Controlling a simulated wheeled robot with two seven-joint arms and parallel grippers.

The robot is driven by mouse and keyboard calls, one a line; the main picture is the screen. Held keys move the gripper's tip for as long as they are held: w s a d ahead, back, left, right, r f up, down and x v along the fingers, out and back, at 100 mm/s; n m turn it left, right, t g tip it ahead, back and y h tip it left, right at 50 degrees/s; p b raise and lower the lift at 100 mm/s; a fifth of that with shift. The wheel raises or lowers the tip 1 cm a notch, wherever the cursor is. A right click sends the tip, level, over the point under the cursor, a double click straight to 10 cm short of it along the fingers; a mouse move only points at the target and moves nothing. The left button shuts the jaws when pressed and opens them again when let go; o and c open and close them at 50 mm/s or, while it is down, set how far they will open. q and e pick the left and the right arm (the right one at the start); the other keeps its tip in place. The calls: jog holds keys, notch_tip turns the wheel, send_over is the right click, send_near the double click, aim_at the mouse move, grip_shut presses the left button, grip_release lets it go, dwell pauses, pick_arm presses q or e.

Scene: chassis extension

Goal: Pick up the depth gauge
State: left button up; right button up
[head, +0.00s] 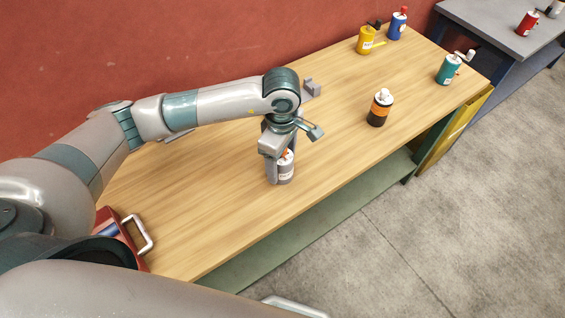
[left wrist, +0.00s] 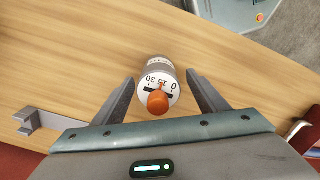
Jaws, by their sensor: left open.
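A grey and white canister (head: 286,174) stands on the wooden bench. In the left wrist view the open fingers of my left gripper (left wrist: 160,80) stand on either side of the canister, with gaps on both sides. My right gripper is not in view.
A grey bracket-like piece (head: 312,88) lies near the wall. An orange and black canister (head: 380,108) stands to the right. Yellow (head: 365,41), blue (head: 397,26) and teal (head: 448,69) canisters stand at the far end. A red toolbox (head: 119,228) is at the near left.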

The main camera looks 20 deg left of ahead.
pick_arm(q)
jog(key=shift+w+f+p, duration=0.1)
jog(key=shift+f+p, duration=0.25)
jog(key=shift+f, duration=1.1)
jog(key=c, duration=1.2)
